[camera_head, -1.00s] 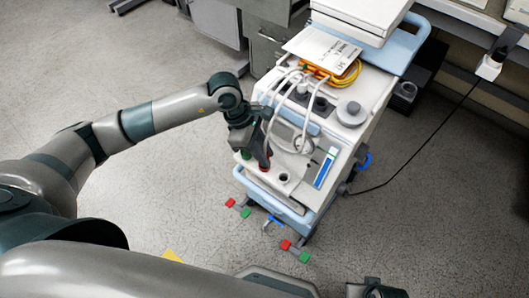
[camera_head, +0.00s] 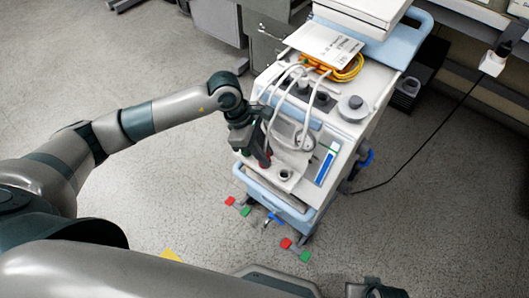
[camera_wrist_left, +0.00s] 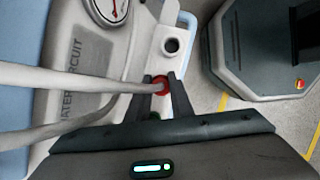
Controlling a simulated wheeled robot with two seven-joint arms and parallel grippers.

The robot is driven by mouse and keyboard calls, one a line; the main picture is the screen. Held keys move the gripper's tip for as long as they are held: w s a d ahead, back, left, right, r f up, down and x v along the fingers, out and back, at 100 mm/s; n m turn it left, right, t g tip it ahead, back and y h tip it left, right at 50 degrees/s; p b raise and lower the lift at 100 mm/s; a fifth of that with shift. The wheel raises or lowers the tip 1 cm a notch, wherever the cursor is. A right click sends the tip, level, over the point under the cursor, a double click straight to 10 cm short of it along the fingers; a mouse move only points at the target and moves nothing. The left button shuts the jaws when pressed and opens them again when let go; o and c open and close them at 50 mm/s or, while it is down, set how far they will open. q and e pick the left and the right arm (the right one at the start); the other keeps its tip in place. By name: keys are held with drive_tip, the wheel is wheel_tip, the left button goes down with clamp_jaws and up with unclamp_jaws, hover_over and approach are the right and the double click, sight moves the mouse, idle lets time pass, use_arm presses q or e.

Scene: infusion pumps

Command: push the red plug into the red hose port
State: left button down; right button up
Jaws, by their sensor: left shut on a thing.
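My left gripper (camera_head: 263,159) is at the near left corner of the pump cart's top, pointing down. It is shut on the red plug, which shows as a small red patch (camera_head: 266,162) at the fingertips. In the left wrist view the red plug (camera_wrist_left: 160,83) sits between the two fingertips, over the white panel with the ports. A white hose (camera_wrist_left: 75,78) runs to it from the left. The plug covers what lies beneath it, so I cannot tell how deep it sits. A dark open port (camera_wrist_left: 171,45) is beside it.
White hoses (camera_head: 270,118) arch over the cart top beside my left gripper. A grey knob (camera_head: 353,108) and an orange item with a yellow cable (camera_head: 345,72) are further back.

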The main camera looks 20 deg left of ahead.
use_arm(q)
drive_tip(key=shift+s+f, duration=0.15)
drive_tip(key=shift+f, duration=0.15)
use_arm(e)
drive_tip(key=shift+f, duration=0.1)
use_arm(q)
drive_tip(key=c, duration=1.5)
unclamp_jaws()
drive_tip(key=shift+f, duration=0.1)
drive_tip(key=shift+s+f, duration=0.1)
use_arm(e)
drive_tip(key=shift+f, duration=0.1)
use_arm(q)
drive_tip(key=shift+r, duration=0.2)
drive_tip(key=shift+w, duration=0.2)
drive_tip(key=v, duration=1.7)
drive_tip(key=shift+r, duration=0.15)
use_arm(e)
wheel_tip(320, 180, up, 8)
drive_tip(key=a+t, duration=0.1)
drive_tip(key=a, duration=0.1)
drive_tip(key=shift+w+a+t+y, duration=0.2)
drive_tip(key=shift+w+t+y, duration=0.1)
drive_tip(key=shift+w+y, duration=0.1)
